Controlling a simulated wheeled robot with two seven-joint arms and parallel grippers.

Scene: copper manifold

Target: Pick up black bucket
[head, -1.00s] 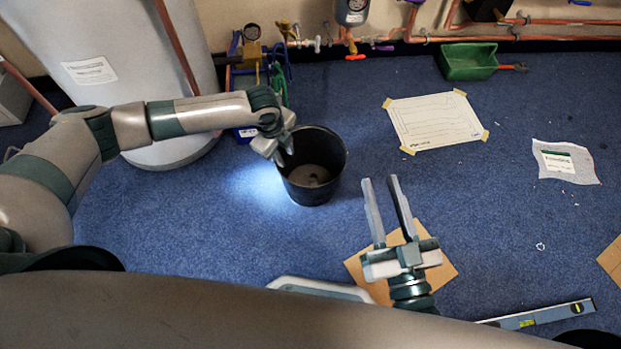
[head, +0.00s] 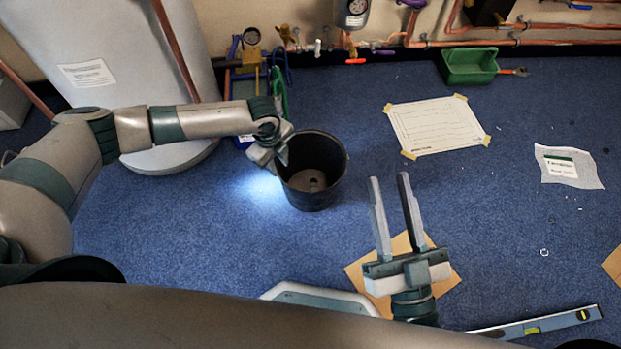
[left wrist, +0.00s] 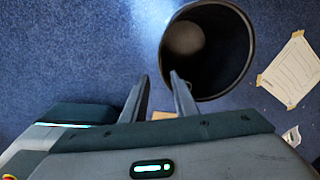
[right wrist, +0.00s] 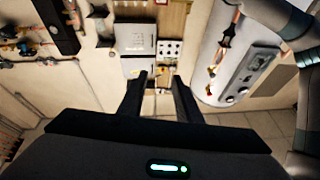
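The black bucket (head: 325,185) stands upright on the blue carpet, in the middle of the head view. In the left wrist view the bucket (left wrist: 235,75) is at upper right, its open mouth facing the camera. My left gripper (head: 277,160) is at the bucket's left rim. Its fingers (left wrist: 155,82) are apart in the left wrist view, with the right finger overlapping the rim. Whether that finger is inside the bucket or touches it, I cannot tell. My right gripper (head: 389,178) is open and empty, to the right of and nearer than the bucket.
A grey cylinder tank (head: 110,60) stands behind my left arm. Copper pipes (head: 520,42) run along the back wall. A green dustpan (head: 470,66), a taped paper sheet (head: 436,125) and a spirit level (head: 545,322) lie on the floor. Carpet right of the bucket is mostly clear.

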